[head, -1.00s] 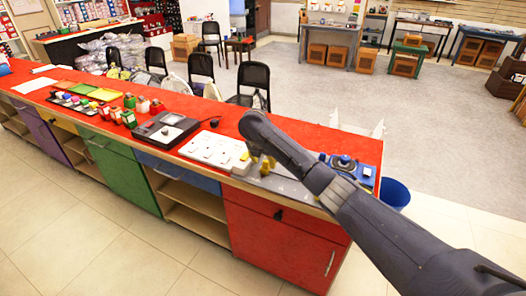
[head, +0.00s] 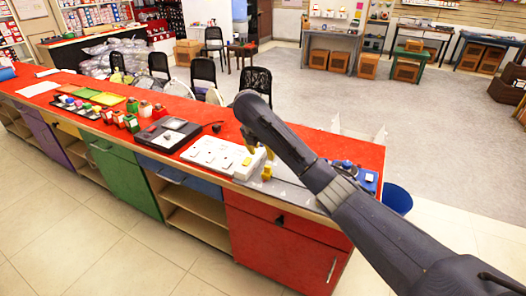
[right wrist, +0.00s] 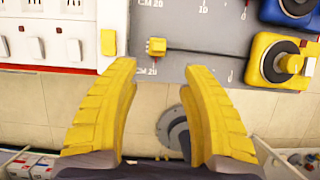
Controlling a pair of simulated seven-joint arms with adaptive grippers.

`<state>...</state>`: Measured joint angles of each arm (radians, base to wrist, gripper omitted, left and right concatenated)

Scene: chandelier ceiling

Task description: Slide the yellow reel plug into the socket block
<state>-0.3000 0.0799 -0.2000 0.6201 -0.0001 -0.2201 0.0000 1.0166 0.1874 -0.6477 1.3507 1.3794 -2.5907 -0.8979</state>
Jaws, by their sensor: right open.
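The plug also shows in the head view (head: 267,173), just below my right gripper (head: 258,148). The white socket block (right wrist: 60,28), with a row of switches and a yellow patch at its right end, is left of the plug, apart from it. My right gripper's yellow fingers (right wrist: 160,85) are spread and empty, with the plug beyond their tips. My left gripper is not in view.
On the red counter (head: 225,118), left of the socket block, stand a black device (head: 168,134), small coloured bottles and trays. A blue unit (head: 369,180) is near the counter's right end. A blue bin (head: 398,197) stands on the floor beyond.

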